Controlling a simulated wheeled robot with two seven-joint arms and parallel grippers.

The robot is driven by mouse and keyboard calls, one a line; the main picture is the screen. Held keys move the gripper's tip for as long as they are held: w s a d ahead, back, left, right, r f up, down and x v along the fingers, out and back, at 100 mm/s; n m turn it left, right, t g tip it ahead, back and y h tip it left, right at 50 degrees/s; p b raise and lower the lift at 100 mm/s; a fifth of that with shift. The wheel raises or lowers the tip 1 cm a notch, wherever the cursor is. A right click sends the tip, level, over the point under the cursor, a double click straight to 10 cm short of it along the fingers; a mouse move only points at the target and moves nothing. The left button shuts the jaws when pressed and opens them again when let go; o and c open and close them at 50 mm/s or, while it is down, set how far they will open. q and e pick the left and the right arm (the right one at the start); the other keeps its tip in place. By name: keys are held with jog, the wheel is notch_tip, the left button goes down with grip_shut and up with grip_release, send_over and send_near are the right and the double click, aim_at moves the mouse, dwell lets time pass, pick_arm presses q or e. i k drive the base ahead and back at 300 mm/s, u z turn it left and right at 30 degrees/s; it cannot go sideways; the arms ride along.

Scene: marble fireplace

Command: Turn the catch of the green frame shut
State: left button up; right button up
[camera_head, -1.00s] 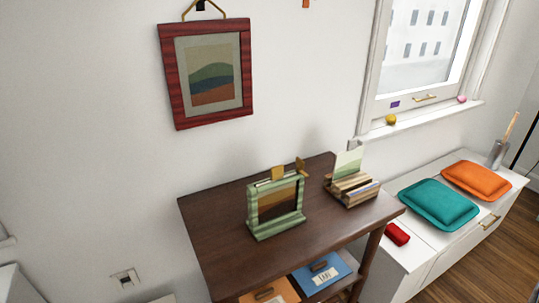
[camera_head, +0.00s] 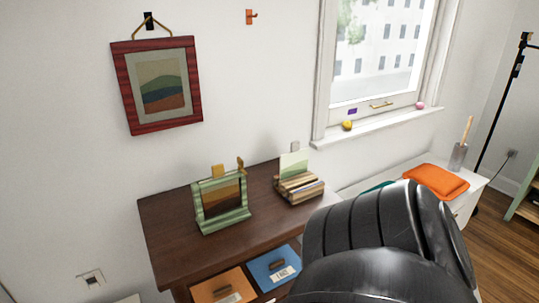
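The green frame (camera_head: 221,206) stands upright on the dark wooden table (camera_head: 168,238), left of the middle of the head view. It holds a brown and dark landscape picture. A yellow-brown tab (camera_head: 217,171) and a thin brass piece (camera_head: 240,166) stick up at its top edge; the brass piece, at the right, may be the catch. No gripper is in the view. A black arm part of mine fills the lower right and hides part of the bench.
A wooden holder with a card (camera_head: 298,187) stands right of the frame. A red-framed picture (camera_head: 158,85) hangs on the wall. The tabletop before the frame is clear.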

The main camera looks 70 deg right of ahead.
aim_at(240, 163)
jog(key=z, duration=1.7)
jog(key=i, duration=0.2)
jog(key=u, duration=0.7)
